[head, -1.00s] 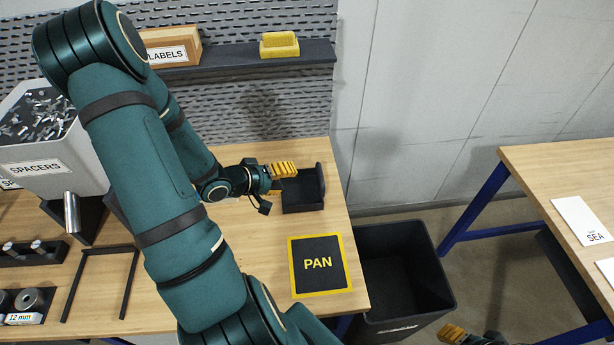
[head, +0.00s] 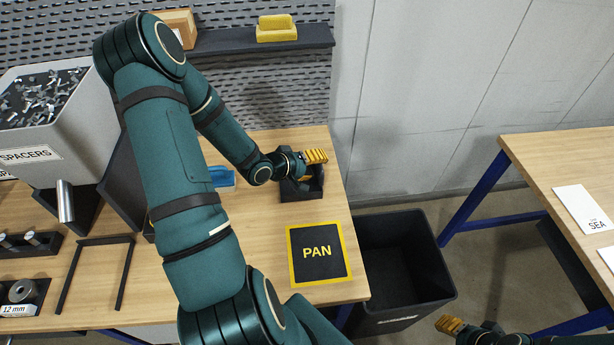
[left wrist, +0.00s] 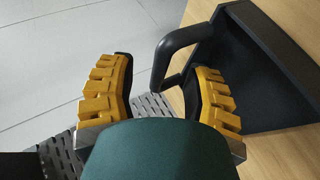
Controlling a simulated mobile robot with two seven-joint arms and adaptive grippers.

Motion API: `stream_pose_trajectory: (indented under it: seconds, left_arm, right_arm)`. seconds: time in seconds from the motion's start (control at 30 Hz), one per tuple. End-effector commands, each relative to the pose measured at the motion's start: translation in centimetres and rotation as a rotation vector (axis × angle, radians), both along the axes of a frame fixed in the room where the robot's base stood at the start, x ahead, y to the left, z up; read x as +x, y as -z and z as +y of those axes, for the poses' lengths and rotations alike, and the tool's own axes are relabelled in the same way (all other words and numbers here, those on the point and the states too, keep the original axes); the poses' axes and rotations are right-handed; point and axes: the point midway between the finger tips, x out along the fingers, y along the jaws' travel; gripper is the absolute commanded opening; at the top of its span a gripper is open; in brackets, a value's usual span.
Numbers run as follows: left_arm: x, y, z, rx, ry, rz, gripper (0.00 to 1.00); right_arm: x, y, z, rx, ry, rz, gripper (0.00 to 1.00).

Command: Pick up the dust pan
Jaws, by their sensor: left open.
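My right gripper (head: 450,325) is at the bottom edge, partly cut off.
A black mat marked PAN (head: 318,270) lies on the bench in front of the pan. A black bin (head: 400,255) stands beside the bench. A grey spacers bin (head: 75,145) is at the left. A shelf (head: 255,40) holds a yellow tray (head: 277,30).

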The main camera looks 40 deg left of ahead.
Motion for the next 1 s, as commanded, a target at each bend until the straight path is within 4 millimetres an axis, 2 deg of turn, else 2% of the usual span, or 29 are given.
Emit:
stream_pose_trajectory:
  seconds: [0.1,0.2,0.43,0.47,0.6,0.63,1.0]
  left_arm:
    - [1.4,0.9,-0.4,-0.001,0.002,0.000,0.50]
    - [1.9,1.2,-0.5,0.000,0.001,0.000,0.50]
    - [2.0,1.3,-0.5,-0.001,-0.001,0.001,0.50]
    - [2.0,1.3,-0.5,-0.001,-0.001,0.001,0.53]
    - [2.0,1.3,-0.5,0.000,0.000,0.001,0.04]
    - [2.0,1.3,-0.5,0.000,0.000,0.001,0.00]
    - [2.0,1.3,-0.5,0.000,0.000,0.000,0.00]
  right_arm:
    - [0.0,0.3,0.0,0.000,0.000,0.000,0.47]
    - [0.0,0.3,0.0,-0.001,0.000,-0.001,0.47]
    - [0.0,0.3,0.0,-0.001,0.000,-0.001,0.47]
    - [0.0,0.3,0.0,-0.001,0.000,-0.001,0.47]
    - [0.0,0.3,0.0,-0.001,0.000,-0.001,0.47]
    - [0.0,0.3,0.0,-0.001,0.000,-0.001,0.47]
    - [0.0,0.3,0.0,-0.001,0.000,-0.001,0.47]
